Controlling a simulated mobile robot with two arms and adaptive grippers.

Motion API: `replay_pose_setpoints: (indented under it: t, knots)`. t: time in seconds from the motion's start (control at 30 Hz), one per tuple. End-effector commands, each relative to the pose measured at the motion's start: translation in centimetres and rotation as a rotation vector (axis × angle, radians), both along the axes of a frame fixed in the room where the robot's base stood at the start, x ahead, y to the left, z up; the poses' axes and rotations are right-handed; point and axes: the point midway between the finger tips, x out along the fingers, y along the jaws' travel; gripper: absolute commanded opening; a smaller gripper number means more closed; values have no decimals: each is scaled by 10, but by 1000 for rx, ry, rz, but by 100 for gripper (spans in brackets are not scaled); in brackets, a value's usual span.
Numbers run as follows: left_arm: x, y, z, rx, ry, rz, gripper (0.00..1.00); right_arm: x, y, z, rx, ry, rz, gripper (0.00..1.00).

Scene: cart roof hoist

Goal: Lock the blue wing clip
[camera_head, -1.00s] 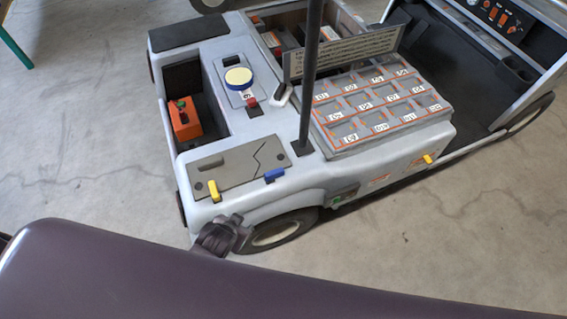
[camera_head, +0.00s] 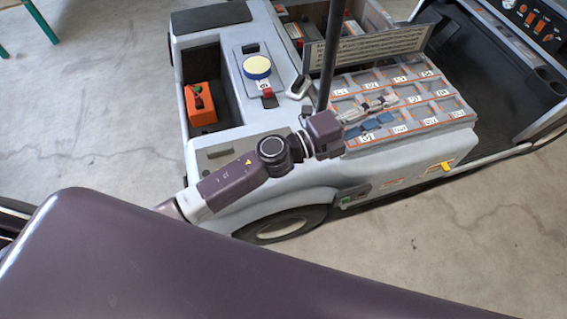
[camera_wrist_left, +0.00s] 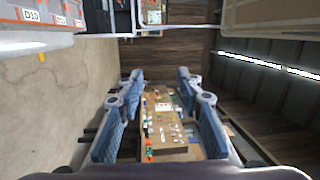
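The blue wing clip is hidden in the head view; my left forearm and wrist cover most of the grey cracked panel (camera_head: 222,159) at the cart's near corner. My left gripper (camera_head: 388,108) reaches past the black post and hangs over the labelled grid lid of the cart. Its fingers, with blue pads, are spread apart with nothing between them. The left wrist view also shows the open gripper (camera_wrist_left: 160,90), pointing away towards a distant workbench. My right gripper is in neither view.
A black post (camera_head: 331,50) rises from the cart near my left wrist. A tilted sign plate (camera_head: 375,46) stands behind the grid lid (camera_head: 440,112). A yellow clip (camera_head: 446,167) is on the cart's side. The wrist view shows a cluttered workbench (camera_wrist_left: 165,125) far off.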

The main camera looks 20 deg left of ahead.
Motion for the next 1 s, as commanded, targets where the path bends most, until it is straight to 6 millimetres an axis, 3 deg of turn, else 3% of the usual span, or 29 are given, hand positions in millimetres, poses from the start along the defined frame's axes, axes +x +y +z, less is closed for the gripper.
replay_pose_setpoints:
  t: [0.03,0.13,0.2,0.27,0.37,0.5,0.6,0.7,0.8,1.0]
  knots:
    - [-15,-22,0,104,-102,-119,33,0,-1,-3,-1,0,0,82]
    - [-52,-51,-23,328,-267,-359,33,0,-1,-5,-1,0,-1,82]
    - [-73,-55,-52,503,-362,-519,33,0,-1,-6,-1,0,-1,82]
    - [-86,-45,-83,665,-424,-651,33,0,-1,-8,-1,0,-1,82]
    - [-94,-6,-137,955,-485,-856,33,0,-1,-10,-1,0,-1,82]
    - [-79,86,-188,1356,-474,-1079,33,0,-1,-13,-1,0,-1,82]
    - [-62,150,-201,1583,-420,-1179,33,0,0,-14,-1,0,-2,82]
    - [-50,196,-201,1737,-362,-1234,33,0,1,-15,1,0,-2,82]
    - [-44,219,-200,1811,-325,-1260,33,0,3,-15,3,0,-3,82]
    - [-44,225,-218,1828,-311,-1269,33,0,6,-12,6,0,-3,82]
